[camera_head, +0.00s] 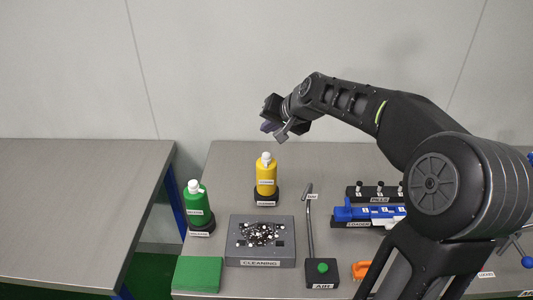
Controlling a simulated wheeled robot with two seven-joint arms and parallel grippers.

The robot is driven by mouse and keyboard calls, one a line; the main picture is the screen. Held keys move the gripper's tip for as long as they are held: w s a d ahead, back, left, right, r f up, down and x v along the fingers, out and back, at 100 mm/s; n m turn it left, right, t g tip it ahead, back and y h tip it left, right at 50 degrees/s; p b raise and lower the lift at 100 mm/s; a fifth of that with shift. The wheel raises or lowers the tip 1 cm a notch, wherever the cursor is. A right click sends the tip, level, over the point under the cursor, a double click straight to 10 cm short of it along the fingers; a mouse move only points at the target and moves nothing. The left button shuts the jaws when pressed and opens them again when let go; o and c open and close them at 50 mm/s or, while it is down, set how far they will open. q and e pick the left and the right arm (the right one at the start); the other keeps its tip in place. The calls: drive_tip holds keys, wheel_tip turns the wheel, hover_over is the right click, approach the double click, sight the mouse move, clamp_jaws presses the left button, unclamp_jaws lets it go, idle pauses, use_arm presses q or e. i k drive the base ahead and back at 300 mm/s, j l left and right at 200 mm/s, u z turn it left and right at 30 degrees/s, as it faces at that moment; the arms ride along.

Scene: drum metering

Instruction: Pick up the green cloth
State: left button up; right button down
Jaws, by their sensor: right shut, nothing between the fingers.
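The green cloth (198,274) lies flat and folded at the front left corner of the right-hand table. My right gripper (272,127) is shut and empty. It is raised in the air behind and above the yellow bottle (266,176) in the picture, well apart from the cloth. My right arm comes in from the right and hides part of the table's right side. My left gripper is not in view.
A green bottle (198,205) stands behind the cloth. A grey cleaning tray (260,257) with black and white bits is right of it. An air post (323,268), a blue loader (370,214) and an orange part (361,270) are farther right. The left table (75,215) is bare.

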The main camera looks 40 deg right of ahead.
sight(198, 274)
drive_tip(key=k+j, duration=0.8)
drive_tip(key=j, duration=0.1)
